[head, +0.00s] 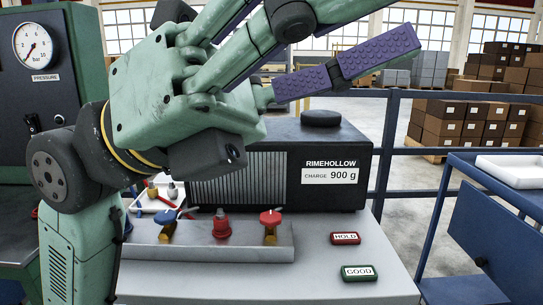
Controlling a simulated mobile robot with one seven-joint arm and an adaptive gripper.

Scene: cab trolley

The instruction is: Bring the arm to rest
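My arm rises from the left of the head view and bends across the upper middle. My gripper (378,57) is in the air in front of and above the black Rimehollow unit, pointing to the upper right. One long finger with purple ribbed pads shows clearly. Green links and the picture's top edge hide much of the other side, so I cannot see the gap between the fingers. No held object shows. The black unit (275,190), labelled "CHARGE 900 g", stands on the grey trolley top (300,280).
A pressure-gauge cabinet (62,95) stands left. A blue cart (505,235) with a white tray (510,171) stands right, before a blue railing.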

